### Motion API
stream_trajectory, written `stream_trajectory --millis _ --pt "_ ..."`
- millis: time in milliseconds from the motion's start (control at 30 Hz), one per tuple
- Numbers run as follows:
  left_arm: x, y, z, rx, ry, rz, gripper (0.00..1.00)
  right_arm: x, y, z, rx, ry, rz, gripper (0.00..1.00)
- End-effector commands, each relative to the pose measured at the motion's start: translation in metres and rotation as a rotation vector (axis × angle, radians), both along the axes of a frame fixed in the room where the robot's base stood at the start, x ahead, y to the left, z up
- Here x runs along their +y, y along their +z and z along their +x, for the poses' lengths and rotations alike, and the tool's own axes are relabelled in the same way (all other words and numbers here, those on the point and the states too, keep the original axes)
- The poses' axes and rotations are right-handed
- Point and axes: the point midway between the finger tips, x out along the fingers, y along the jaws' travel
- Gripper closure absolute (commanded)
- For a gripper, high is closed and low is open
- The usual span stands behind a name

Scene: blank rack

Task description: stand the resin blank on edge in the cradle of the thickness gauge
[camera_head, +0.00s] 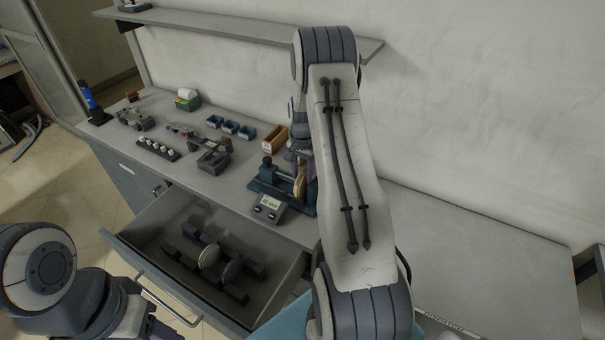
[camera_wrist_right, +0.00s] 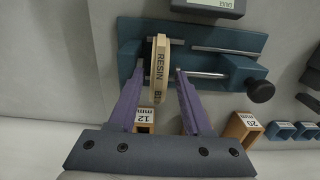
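The resin blank, a thin tan disc lettered RESIN (camera_wrist_right: 160,70), stands on edge in the teal thickness gauge (camera_wrist_right: 128,42). In the head view the blank (camera_head: 299,184) shows beside the gauge's post, and the gauge (camera_head: 262,188) sits near the bench's front edge. My right gripper (camera_wrist_right: 160,69) has its purple fingers on either side of the blank, with a visible gap at each fingertip, so it looks open. In the head view my right arm partly hides this gripper (camera_head: 304,163). My left gripper (camera_head: 163,330) barely shows at the bottom edge; its fingertips are out of frame.
An open drawer (camera_head: 160,222) below the bench holds a dark rack with two discs (camera_head: 209,256). A wooden bin marked 20 mm (camera_wrist_right: 238,128) and one marked 12 mm (camera_wrist_right: 144,127) stand near the gauge. Small blue trays (camera_head: 230,127) sit farther back. The right-hand worktop (camera_head: 480,260) is mostly clear.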

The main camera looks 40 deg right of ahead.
Motion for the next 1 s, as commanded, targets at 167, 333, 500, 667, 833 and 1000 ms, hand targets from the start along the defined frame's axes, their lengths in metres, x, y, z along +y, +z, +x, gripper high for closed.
stream_trajectory --millis 167,333,500,667,833,1000 --pt "0.000 0.000 0.000 0.000 0.000 0.000 0.50 -0.001 -0.001 -0.003 0.008 -0.001 0.002 0.41" --pt "0.000 0.000 0.000 0.000 0.002 0.000 0.50 0.000 -0.002 -0.004 0.011 -0.001 0.003 0.41" --pt "0.000 -0.006 0.000 0.001 0.008 0.000 0.50 -0.001 0.011 -0.003 0.008 -0.001 0.001 0.41" --pt "0.000 -0.017 0.000 0.001 0.007 0.000 0.50 -0.001 0.042 -0.002 0.003 -0.001 -0.001 0.41" --pt "0.000 -0.025 0.000 0.001 0.006 0.000 0.50 0.000 0.076 -0.001 0.001 0.000 -0.001 0.41" --pt "0.000 -0.029 0.000 0.001 0.006 0.000 0.50 0.000 0.097 -0.001 0.001 0.000 0.000 0.41"
